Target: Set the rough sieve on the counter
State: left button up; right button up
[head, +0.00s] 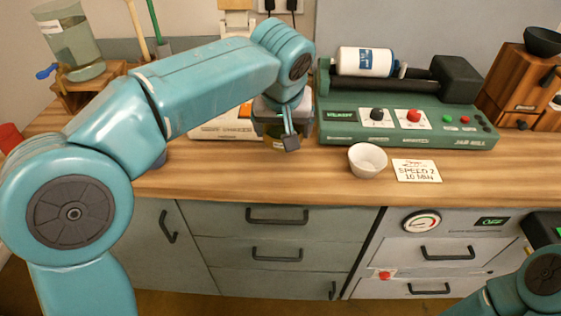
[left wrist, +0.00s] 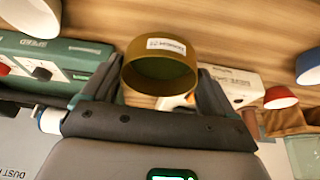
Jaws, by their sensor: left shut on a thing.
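The sieve (left wrist: 160,78) is a round olive-brass ring with a small white label, whose lettering I cannot read surely. It fills the middle of the left wrist view, between the two dark fingers of my left gripper (left wrist: 160,92), which is shut on it. In the head view my left gripper (head: 287,135) points down over the counter (head: 230,175), left of the green mill. Only a little of the sieve (head: 275,145) shows there, behind the fingers. I cannot tell whether it touches the wood. My right gripper is out of view.
A pale scale (head: 225,128) is behind my left gripper. A glass jar (head: 72,45) stands at the far left. The counter's front strip is mostly clear.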

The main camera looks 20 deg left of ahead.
pick_arm(q)
notch_tip(320, 180, down, 8)
jog(key=shift+f+b, duration=0.1)
jog(key=shift+b, duration=0.65)
jog(key=shift+s, duration=0.1)
jog(key=shift+f, duration=0.15)
jog(key=o, duration=0.8)
jog(key=shift+o, duration=0.2)
jog(key=shift+r, duration=0.5)
jog(key=p+v, duration=0.2)
jog(key=v, duration=0.9)
jog(key=shift+r, duration=0.2)
jog(key=shift+s, duration=0.2)
